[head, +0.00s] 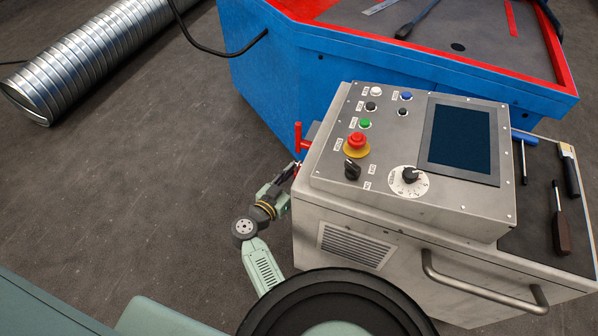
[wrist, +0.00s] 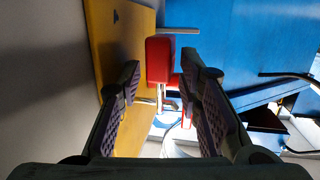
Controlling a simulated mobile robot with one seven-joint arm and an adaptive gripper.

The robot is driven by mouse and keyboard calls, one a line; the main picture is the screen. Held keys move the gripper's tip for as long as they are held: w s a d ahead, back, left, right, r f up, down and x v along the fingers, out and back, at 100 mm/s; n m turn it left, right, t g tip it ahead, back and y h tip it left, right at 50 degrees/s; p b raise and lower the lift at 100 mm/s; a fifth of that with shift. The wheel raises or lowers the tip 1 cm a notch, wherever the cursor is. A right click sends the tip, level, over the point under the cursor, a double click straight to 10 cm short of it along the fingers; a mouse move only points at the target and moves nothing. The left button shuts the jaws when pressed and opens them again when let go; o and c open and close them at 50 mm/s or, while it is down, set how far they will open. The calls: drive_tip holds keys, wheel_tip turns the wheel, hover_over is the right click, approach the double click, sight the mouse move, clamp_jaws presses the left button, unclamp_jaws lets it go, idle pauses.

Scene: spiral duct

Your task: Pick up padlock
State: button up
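In the wrist view a small red block (wrist: 160,58) shows ahead, in the gap between my fingertips. It looks like the padlock body, but I cannot be sure. A thin metal bar passes by its upper end, and more red shows behind it. My gripper (wrist: 160,78) is open, with nothing held between its dark, purple-padded fingers. In the head view my gripper (head: 293,173) is beside the left side of the grey control cabinet, just below a red upright part (head: 299,138) there. No separate padlock can be made out in the head view.
The grey control cabinet (head: 400,240) has a sloped button panel and front handle. A blue and red machine table (head: 285,105) stands behind it. A yellow panel (wrist: 120,70) is close to my left finger. A spiral duct (head: 85,60) lies on open floor at left.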

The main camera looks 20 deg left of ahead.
drive_tip(key=shift+w, duration=0.2)
drive_tip(key=shift+c, duration=0.6)
clamp_jaws()
